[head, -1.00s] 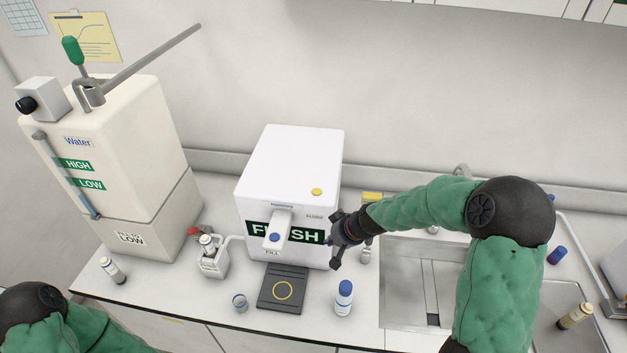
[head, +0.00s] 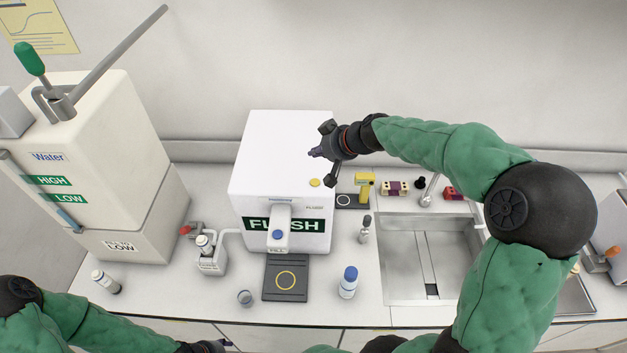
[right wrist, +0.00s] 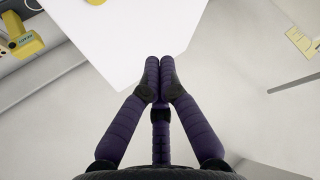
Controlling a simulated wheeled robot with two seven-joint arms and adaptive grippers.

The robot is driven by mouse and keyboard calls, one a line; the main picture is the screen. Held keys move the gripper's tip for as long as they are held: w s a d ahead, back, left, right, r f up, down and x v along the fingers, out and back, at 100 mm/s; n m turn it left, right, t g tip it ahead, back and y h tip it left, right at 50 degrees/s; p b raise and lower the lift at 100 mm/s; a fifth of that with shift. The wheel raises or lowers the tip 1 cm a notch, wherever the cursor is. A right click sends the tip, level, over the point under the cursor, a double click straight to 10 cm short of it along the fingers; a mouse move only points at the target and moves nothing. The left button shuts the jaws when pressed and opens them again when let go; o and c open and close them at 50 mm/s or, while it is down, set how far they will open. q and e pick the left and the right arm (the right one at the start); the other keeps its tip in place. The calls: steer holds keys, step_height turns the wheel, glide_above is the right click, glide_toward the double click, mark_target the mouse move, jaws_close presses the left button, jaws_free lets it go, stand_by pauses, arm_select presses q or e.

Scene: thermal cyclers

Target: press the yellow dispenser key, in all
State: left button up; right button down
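The yellow key (head: 315,183) is a small round button on top of the white FLUSH dispenser (head: 270,145), near its front right corner. A blue button (head: 277,234) sits on the dispenser's spout. My right gripper (head: 314,153) is above the dispenser's top, behind the key in the head view and apart from it. In the right wrist view its purple fingers (right wrist: 160,62) are together and empty, over the white top (right wrist: 125,30). A yellow sliver (right wrist: 97,2) at that view's upper edge looks like the key. My left gripper (head: 207,346) is partly cut off at the bottom edge.
A yellow device (head: 364,186) stands right of the dispenser. A blue-capped bottle (head: 348,284) and a black pad (head: 286,278) are in front. The water tank (head: 105,160) is left, the sink (head: 425,260) right.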

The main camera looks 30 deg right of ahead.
steer(key=b, duration=0.5)
glide_above(317, 183)
step_height(317, 183, down, 7)
steer(key=shift+f, duration=0.1)
steer(key=shift+f+b, duration=0.75)
steer(key=shift+b, duration=0.15)
stand_by(0.6)
steer(key=shift+f+b, duration=0.45)
steer(key=shift+b, duration=0.25)
steer(key=shift+f+b, duration=0.35)
steer(key=shift+b, duration=0.15)
stand_by(0.6)
steer(key=shift+r, duration=0.1)
stand_by(0.4)
steer(key=shift+r+p, duration=0.4)
steer(key=shift+r, duration=0.3)
